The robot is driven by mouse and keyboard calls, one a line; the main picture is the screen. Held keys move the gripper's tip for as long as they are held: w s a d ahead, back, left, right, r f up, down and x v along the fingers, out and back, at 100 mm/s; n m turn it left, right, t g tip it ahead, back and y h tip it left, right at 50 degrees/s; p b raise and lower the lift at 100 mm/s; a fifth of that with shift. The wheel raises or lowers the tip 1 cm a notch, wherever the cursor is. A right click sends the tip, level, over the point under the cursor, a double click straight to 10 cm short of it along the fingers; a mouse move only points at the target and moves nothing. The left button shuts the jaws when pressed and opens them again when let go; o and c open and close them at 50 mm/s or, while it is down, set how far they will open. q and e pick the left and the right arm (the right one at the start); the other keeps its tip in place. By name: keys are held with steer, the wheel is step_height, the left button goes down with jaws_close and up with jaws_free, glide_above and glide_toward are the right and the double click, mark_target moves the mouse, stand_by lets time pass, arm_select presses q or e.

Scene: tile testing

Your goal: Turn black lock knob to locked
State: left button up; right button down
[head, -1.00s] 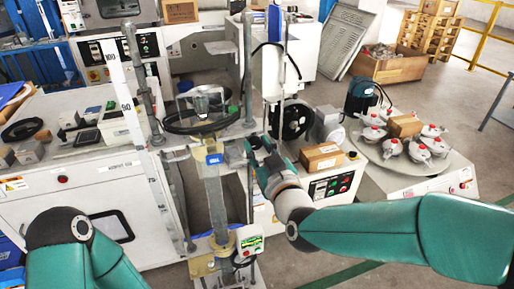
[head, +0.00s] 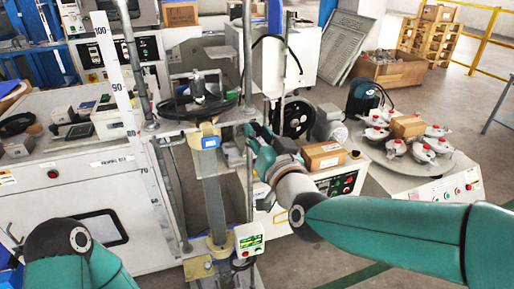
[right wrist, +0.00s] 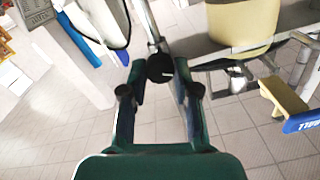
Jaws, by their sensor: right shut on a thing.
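The black lock knob (right wrist: 160,68) is a round dark knob with a small pale mark, in the middle of the right wrist view. It sits at the end of a metal rod. My right gripper (right wrist: 160,72) has one finger on each side of it and is shut on it. In the head view the right gripper (head: 256,137) is beside the vertical column of the test rig; the knob is hidden there by the fingers. My left arm shows at the lower left, but its gripper is out of view.
The rig's metal column (head: 213,190) stands just left of the right gripper, with a black round tray (head: 205,105) above. A cardboard box (head: 323,157) and a motor (head: 328,122) are close on the right.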

steer(key=m+b, duration=0.2)
steer(key=m, duration=0.1)
steer(key=m+b, duration=0.3)
steer(key=m, duration=0.1)
steer(key=m+b, duration=0.3)
steer(key=shift+f+h, duration=0.25)
steer(key=shift+h, duration=0.05)
steer(key=shift+m+b, duration=0.85)
steer(key=shift+m, duration=0.75)
steer(key=shift+r, duration=0.1)
steer(key=c, duration=0.9)
jaws_free()
steer(key=shift+o, duration=0.2)
